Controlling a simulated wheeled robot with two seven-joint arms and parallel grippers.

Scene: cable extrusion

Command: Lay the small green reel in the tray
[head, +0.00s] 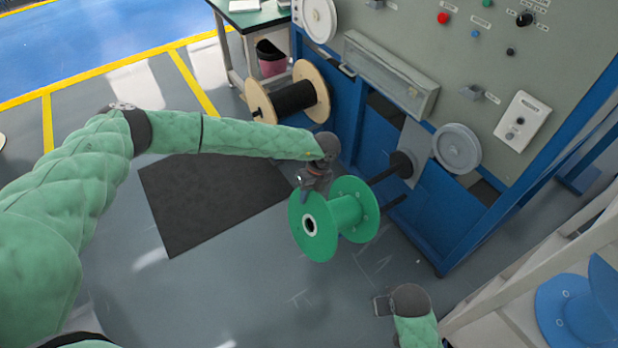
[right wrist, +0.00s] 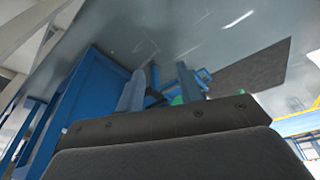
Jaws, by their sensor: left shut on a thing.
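The small green reel (head: 345,211) is off the floor in front of the machine, its axis tilted. My left gripper (head: 309,190) is shut on the rim of its near flange. A dark shaft (head: 385,174) from the machine points at the reel's far flange; I cannot tell whether it still enters the reel. My right gripper (head: 382,305) is low at the front, apart from the reel. In the right wrist view its two fingers (right wrist: 160,88) stand apart with nothing between them, and a bit of green shows beyond. I cannot make out the tray in either view.
The grey and blue machine (head: 455,120) fills the right back. A wooden-flanged reel with black cable (head: 293,97) stands beside it. A pale shelf (head: 510,310) with a blue reel (head: 572,310) is at the right. A dark mat (head: 205,200) lies on the open floor.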

